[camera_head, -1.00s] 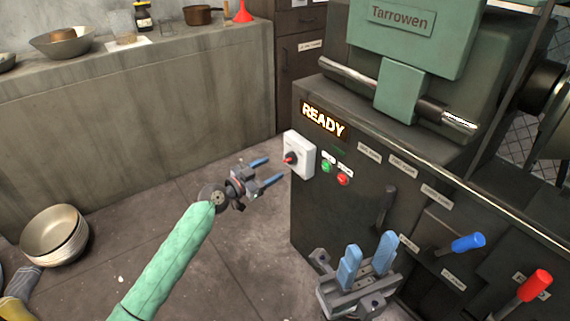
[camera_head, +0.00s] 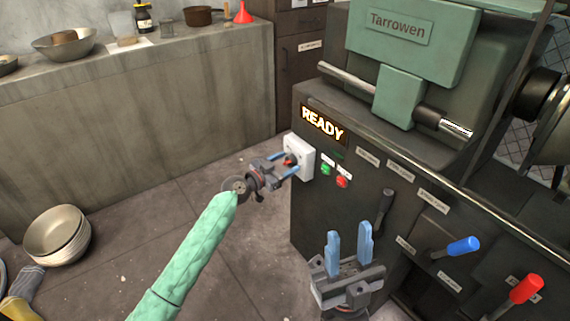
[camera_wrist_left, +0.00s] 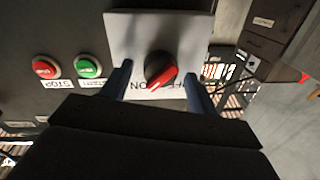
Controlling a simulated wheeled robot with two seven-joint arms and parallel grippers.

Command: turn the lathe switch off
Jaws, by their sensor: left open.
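The lathe switch is a black-and-red rotary knob (camera_wrist_left: 160,72) on a white plate (camera_wrist_left: 190,40), seen upside down in the left wrist view. ON and part of another label show beneath the knob; which one its red grip points to is hard to tell. In the head view the white switch box (camera_head: 303,153) sits on the lathe's dark front. My left gripper (camera_head: 287,165) is open at the box. In the left wrist view its fingers (camera_wrist_left: 160,85) stand on either side of the knob, not closed on it. My right gripper (camera_head: 349,240) is open and empty before the lathe.
Green (camera_head: 326,169) and red (camera_head: 343,181) buttons sit right of the switch, below a lit READY sign (camera_head: 322,123). Blue (camera_head: 463,245) and red (camera_head: 526,288) levers stand further right. Stacked bowls (camera_head: 55,233) are at left; a counter (camera_head: 130,85) is behind.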

